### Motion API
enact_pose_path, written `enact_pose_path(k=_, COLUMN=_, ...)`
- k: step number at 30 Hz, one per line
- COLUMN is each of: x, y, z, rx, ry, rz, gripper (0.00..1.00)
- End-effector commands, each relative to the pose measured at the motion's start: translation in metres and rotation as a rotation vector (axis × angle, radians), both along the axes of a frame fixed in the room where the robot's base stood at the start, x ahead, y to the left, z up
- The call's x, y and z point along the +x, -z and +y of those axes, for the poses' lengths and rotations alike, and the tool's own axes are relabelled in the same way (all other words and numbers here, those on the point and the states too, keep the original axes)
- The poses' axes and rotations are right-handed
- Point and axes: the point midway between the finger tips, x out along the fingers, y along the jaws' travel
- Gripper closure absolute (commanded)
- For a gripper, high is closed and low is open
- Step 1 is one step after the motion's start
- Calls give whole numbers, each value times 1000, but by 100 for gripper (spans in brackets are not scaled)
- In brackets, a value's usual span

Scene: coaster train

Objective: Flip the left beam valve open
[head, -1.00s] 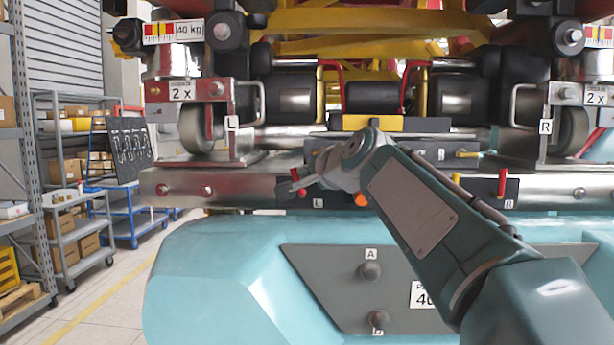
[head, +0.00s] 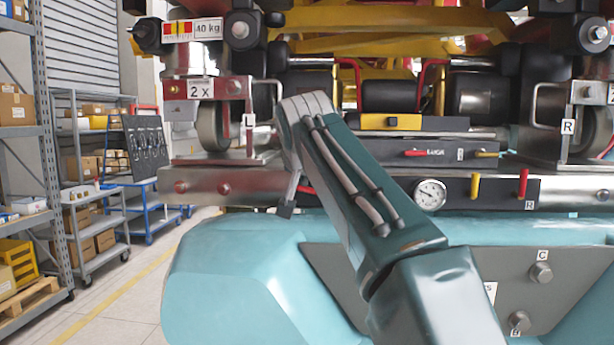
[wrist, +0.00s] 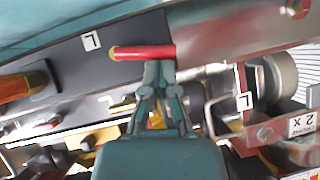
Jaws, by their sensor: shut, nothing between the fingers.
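The left beam valve's red lever (wrist: 143,52) shows in the wrist view on a dark plate (wrist: 60,66) with an "L" label (wrist: 91,41). My gripper (wrist: 158,70) is shut and empty, its fingertips right at the lever's right-hand end; I cannot tell whether they touch. In the head view my arm hides most of this valve, with only a small red bit (head: 305,189) showing beside it.
The steel beam (head: 225,186) runs across above the teal body (head: 230,265). To the right are a gauge (head: 430,194), a yellow lever (head: 475,187) and a red lever (head: 523,184) by an "R" label.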

Motion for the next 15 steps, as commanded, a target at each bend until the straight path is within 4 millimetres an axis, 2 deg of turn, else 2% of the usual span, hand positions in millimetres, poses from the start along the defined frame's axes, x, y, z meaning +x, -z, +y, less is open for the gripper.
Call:
enact_pose_path(k=7, x=0, y=-2, z=-2, rx=9, ry=0, rz=0, gripper=100)
enact_pose_path(k=15, x=0, y=-13, z=-2, rx=11, ry=0, rz=0, gripper=100)
